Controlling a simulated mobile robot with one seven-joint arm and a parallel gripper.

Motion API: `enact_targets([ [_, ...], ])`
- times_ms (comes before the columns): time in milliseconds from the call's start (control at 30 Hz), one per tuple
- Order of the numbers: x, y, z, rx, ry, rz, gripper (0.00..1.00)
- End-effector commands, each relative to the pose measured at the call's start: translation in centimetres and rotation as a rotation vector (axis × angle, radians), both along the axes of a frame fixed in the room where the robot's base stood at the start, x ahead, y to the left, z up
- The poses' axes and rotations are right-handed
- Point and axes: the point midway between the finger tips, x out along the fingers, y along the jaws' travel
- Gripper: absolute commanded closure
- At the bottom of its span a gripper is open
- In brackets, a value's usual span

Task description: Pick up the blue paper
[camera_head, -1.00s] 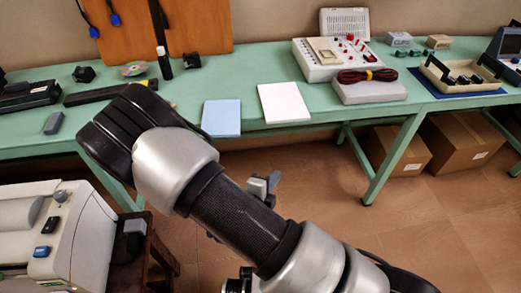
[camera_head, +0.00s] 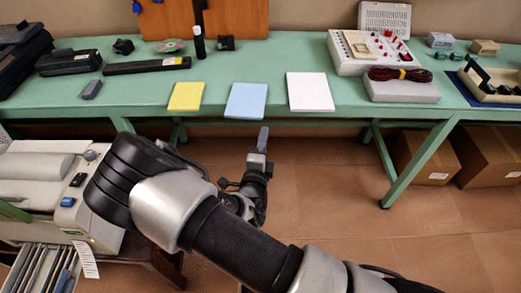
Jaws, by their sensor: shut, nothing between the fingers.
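The blue paper (camera_head: 247,101) is a flat light blue pad near the front edge of the green table, in the head view. A yellow pad (camera_head: 186,97) lies to its left and a white pad (camera_head: 310,92) to its right. My gripper (camera_head: 262,138) is shut and empty, its tip just below and in front of the table edge. It is apart from the blue paper and slightly to its right in the picture. My arm fills the lower middle but leaves the blue paper uncovered.
The green table (camera_head: 300,55) is bare behind the pads. A red cable bundle (camera_head: 400,74) sits right. A white machine (camera_head: 45,190) stands at lower left.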

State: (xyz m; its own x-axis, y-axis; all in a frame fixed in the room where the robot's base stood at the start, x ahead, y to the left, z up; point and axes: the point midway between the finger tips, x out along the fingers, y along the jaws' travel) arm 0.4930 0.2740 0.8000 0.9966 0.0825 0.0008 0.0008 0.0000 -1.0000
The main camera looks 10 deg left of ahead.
Motion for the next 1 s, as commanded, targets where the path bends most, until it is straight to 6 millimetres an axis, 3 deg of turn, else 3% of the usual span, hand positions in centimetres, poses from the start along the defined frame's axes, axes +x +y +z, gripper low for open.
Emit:
enact_targets([
  [300,2.5,2.9,0.0,0.001,0.0,0.001,1.0],
  [733,2.7,3.1,-0.1,0.001,0.001,-0.001,1.0],
  [1000,4.0,4.7,-0.1,0.002,0.0,0.0,1.0],
])
